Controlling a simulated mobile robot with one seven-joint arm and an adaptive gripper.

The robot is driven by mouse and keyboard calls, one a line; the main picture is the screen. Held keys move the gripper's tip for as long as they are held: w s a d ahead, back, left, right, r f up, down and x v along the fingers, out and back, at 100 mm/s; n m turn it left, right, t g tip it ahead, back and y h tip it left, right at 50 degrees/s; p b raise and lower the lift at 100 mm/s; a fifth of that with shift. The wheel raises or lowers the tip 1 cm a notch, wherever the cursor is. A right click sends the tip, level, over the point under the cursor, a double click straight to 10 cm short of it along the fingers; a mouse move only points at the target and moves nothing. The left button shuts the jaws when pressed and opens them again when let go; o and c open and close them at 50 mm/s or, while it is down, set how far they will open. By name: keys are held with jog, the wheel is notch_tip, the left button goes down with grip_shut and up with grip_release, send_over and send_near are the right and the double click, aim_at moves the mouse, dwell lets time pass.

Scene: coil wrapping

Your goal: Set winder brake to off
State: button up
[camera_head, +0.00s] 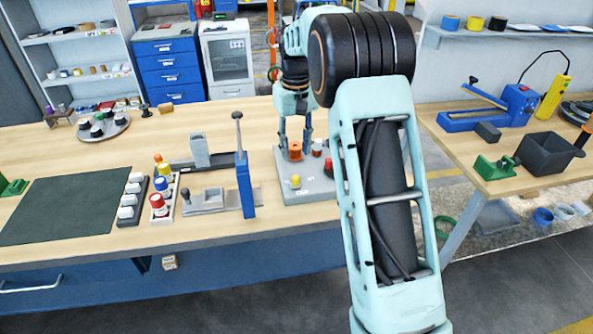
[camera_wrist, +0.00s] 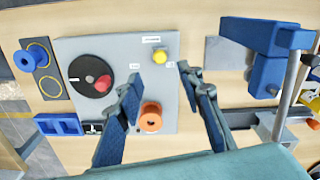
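The winder is a grey base plate (camera_head: 312,190), also in the wrist view (camera_wrist: 118,50). On it in the wrist view are a black disc with a red knob (camera_wrist: 104,82), a yellow knob (camera_wrist: 159,56), an orange round piece (camera_wrist: 151,117) and a small black-and-white part (camera_wrist: 92,128) at the plate's edge. The small labels are unreadable, so I cannot tell which part is the brake or its setting. My gripper (camera_wrist: 160,76) is open and empty above the plate. In the wrist view, its fingers spread either side of the orange piece; the tips flank the yellow knob.
A blue upright lever press (camera_head: 244,185) stands left of the winder. A blue spool (camera_wrist: 28,60) sits left of the plate in the wrist view.

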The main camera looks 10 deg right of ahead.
aim_at(296, 177)
notch_tip(296, 177, down, 10)
jog(key=shift+r+p, duration=0.1)
jog(key=shift+p, duration=0.35)
grip_shut()
